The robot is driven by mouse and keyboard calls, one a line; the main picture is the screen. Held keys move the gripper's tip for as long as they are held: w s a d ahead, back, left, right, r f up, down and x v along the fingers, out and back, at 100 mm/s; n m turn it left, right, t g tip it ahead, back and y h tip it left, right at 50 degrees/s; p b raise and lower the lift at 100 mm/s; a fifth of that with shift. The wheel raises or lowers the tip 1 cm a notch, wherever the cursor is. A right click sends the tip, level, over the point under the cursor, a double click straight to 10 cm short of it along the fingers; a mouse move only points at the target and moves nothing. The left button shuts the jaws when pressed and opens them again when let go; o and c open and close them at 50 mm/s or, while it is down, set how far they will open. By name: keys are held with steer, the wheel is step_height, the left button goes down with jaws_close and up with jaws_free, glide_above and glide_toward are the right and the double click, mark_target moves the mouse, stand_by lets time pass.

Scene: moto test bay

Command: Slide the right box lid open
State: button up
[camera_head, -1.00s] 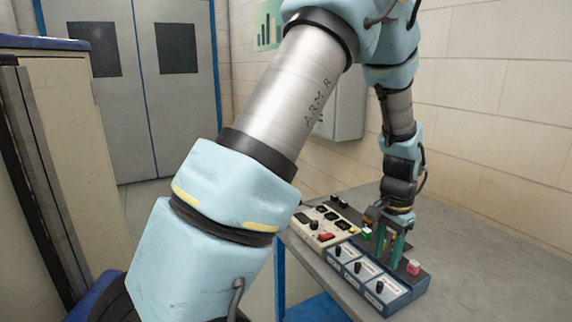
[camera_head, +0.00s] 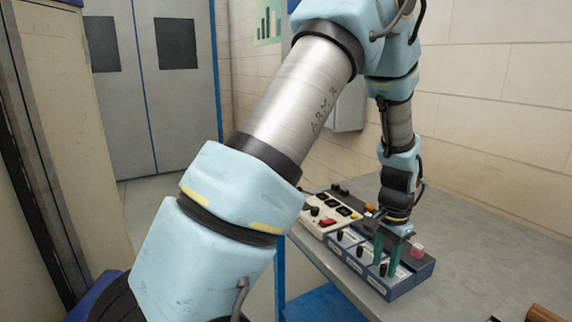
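The blue-grey box unit (camera_head: 405,287) stands on the grey table with a row of labelled lids, each with a black knob. The right lid's knob (camera_head: 383,270) is at the near end of the row. My gripper (camera_head: 386,264) reaches down from above with its two teal fingers apart, close to this knob. Whether the fingers touch the knob cannot be told. The fingers cover part of the right lid and the area behind it. A pink block (camera_head: 417,251) shows behind the right lid, so that spot is at least partly uncovered.
A beige control panel (camera_head: 318,221) with switches and a red button stands left of the box. An orange object (camera_head: 370,208) shows behind it. A brown cylinder (camera_head: 543,313) is at the lower right edge. The table's right side is largely clear.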

mark_target(400, 266)
jaws_close()
steer(key=shift+d, duration=0.1)
steer(key=shift+w+d+p, duration=0.2)
steer(key=shift+w+d, duration=0.35)
steer(key=shift+d, duration=0.4)
steer(key=shift+w+d+p, duration=0.15)
steer(key=shift+w+d, duration=0.45)
steer(key=shift+d, duration=0.4)
steer(key=shift+w+d+p, duration=0.2)
steer(key=shift+w+d, duration=0.35)
steer(key=shift+d, duration=0.4)
steer(key=shift+o, duration=0.2)
jaws_free()
steer(key=shift+r, duration=0.1)
step_height(400, 266, up, 7)
steer(key=p, duration=0.4)
steer(key=shift+p, duration=0.3)
